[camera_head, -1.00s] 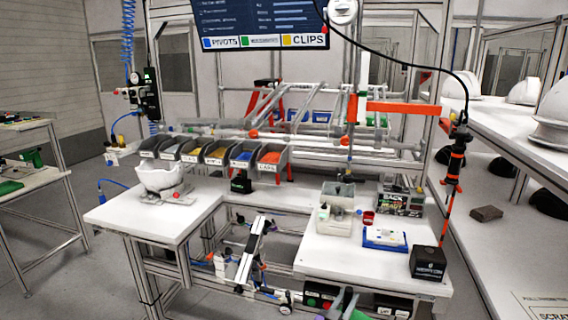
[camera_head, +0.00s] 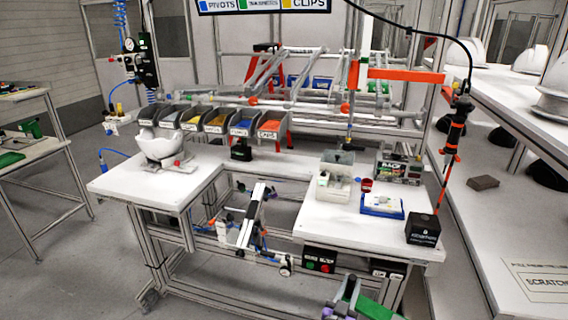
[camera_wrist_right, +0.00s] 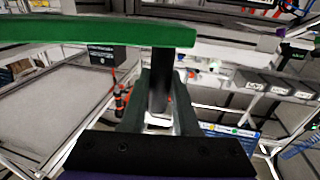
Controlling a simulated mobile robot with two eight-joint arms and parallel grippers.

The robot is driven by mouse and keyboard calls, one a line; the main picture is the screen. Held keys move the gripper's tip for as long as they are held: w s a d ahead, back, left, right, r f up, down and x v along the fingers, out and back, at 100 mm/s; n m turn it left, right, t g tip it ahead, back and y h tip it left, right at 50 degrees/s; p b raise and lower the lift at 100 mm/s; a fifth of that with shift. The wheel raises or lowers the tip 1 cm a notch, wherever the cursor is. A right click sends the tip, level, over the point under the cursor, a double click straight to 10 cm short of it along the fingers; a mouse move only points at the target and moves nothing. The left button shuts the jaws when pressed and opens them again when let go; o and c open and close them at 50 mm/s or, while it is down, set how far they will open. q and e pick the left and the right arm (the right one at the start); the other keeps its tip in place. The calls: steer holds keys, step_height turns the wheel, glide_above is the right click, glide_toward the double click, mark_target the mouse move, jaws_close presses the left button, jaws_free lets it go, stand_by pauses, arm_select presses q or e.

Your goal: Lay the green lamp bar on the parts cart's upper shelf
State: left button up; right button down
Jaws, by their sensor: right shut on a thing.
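The green lamp bar (camera_wrist_right: 90,32) crosses the top left of the right wrist view, a long smooth bar with its squared end near the middle. My right gripper (camera_wrist_right: 160,75) is shut on it. In the head view my right gripper (camera_head: 346,297) shows at the bottom edge, with part of the green lamp bar (camera_head: 374,309) beside it, in front of the workbench. A two-level stand (camera_head: 48,172) at the left edge may be the parts cart; its upper shelf (camera_head: 22,94) holds small items and is cut off by the frame. My left gripper is not in view.
The white workbench (camera_head: 270,182) carries a white helmet shell (camera_head: 160,148), a row of parts bins (camera_head: 214,122), a blue tray (camera_head: 382,206) and a black box (camera_head: 423,230). A long shelf (camera_head: 500,190) lines the right. Floor is clear between stand and workbench.

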steer(key=shift+s+a+r+n+t+y, duration=0.2)
steer(key=shift+r+n+y, duration=0.4)
steer(key=shift+y, duration=0.2)
steer(key=shift+s+a+r+n+t+y, duration=0.2)
steer(key=shift+r+n+y, duration=0.35)
steer(key=shift+y, duration=0.25)
steer(key=shift+w+a, duration=0.15)
